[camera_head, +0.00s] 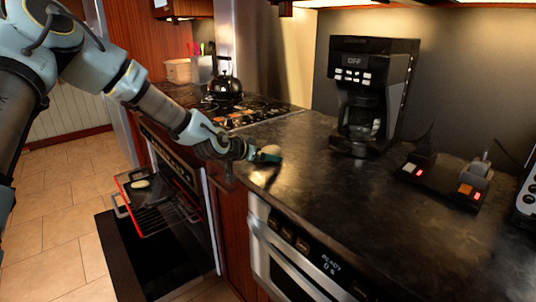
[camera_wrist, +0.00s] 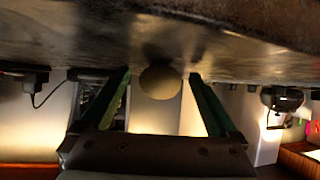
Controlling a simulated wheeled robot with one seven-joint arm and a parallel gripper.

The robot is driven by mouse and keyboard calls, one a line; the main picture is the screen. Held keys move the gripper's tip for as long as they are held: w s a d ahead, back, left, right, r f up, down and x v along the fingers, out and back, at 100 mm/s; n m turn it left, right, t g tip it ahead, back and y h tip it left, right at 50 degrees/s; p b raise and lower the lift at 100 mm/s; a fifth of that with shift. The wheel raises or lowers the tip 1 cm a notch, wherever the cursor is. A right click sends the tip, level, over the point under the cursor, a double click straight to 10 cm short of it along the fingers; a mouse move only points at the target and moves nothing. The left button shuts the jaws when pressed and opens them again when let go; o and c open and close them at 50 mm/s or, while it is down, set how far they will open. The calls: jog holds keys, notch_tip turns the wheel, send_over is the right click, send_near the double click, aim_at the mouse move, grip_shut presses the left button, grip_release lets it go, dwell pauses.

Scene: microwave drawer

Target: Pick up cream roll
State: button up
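A pale, rounded thing that looks like the cream roll (camera_wrist: 160,83) lies on the dark counter and shows between my fingers in the wrist view, which sees the scene upside down. In the head view the pale piece (camera_head: 271,149) is at the counter's front edge, partly hidden by my gripper. My gripper (camera_head: 266,156) is low over that edge. Its two green fingers stand apart on either side of the roll, with a visible gap at each side in the wrist view. Another pale item (camera_head: 140,184) lies on the rack in the open oven.
The oven door (camera_head: 150,240) hangs open below the stove, with a rack (camera_head: 160,215) pulled out. A coffee maker (camera_head: 366,95) stands behind, a two-switch device (camera_head: 445,182) at right, a kettle (camera_head: 226,85) on the stove. The counter (camera_head: 340,200) around the gripper is mostly clear.

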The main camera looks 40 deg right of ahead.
jog(key=c, duration=1.4)
jog(key=shift+o, duration=0.2)
jog(key=shift+r, duration=0.1)
